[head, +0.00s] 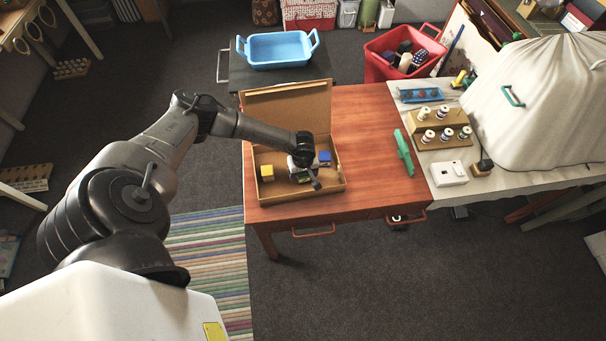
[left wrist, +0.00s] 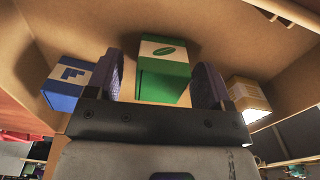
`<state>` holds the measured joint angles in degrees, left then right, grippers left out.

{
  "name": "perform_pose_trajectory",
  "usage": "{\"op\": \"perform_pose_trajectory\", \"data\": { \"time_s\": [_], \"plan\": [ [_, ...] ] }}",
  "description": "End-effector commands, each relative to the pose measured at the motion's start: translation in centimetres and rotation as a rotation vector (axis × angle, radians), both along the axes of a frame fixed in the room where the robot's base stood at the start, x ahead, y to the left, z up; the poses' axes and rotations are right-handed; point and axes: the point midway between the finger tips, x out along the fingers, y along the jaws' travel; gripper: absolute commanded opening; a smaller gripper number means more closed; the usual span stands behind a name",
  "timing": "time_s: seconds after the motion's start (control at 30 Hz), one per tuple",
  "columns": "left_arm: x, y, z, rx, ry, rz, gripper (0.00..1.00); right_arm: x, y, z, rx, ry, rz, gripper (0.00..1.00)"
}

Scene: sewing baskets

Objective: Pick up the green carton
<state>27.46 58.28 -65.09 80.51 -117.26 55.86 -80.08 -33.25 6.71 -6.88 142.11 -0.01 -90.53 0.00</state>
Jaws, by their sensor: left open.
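The green carton (left wrist: 165,75) has a white band with a green leaf mark. It stands in an open cardboard box (head: 290,194) on the red-brown table. In the head view my left gripper (head: 308,180) reaches down into the box and hides most of the carton. In the left wrist view the two fingers of the left gripper (left wrist: 161,82) are apart, one on each side of the green carton. I cannot tell whether either finger touches it. My right gripper is not in view.
In the box, a blue carton (head: 325,157) marked F and a yellow carton (head: 267,172) stand on either side of the gripper. The box walls (head: 341,165) surround them, with a raised lid (head: 290,112) behind. A green object (head: 403,152) lies to the right; the table between is clear.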

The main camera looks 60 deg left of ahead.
Motion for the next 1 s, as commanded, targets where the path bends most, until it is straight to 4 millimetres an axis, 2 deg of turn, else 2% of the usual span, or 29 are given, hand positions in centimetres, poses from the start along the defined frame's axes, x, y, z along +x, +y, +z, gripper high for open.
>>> {"op": "perform_pose_trajectory", "data": {
  "time_s": [0.1, 0.63, 1.0],
  "plan": [
    [-0.01, 0.00, 0.01, 0.000, 0.000, 0.000, 0.73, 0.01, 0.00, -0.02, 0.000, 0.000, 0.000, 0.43],
    [-0.02, 0.01, 0.04, 0.000, 0.001, 0.000, 0.22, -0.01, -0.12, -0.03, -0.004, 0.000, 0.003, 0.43],
    [0.03, 0.07, 0.46, 0.001, 0.000, 0.000, 0.21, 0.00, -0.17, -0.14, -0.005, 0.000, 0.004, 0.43]
  ]
}}
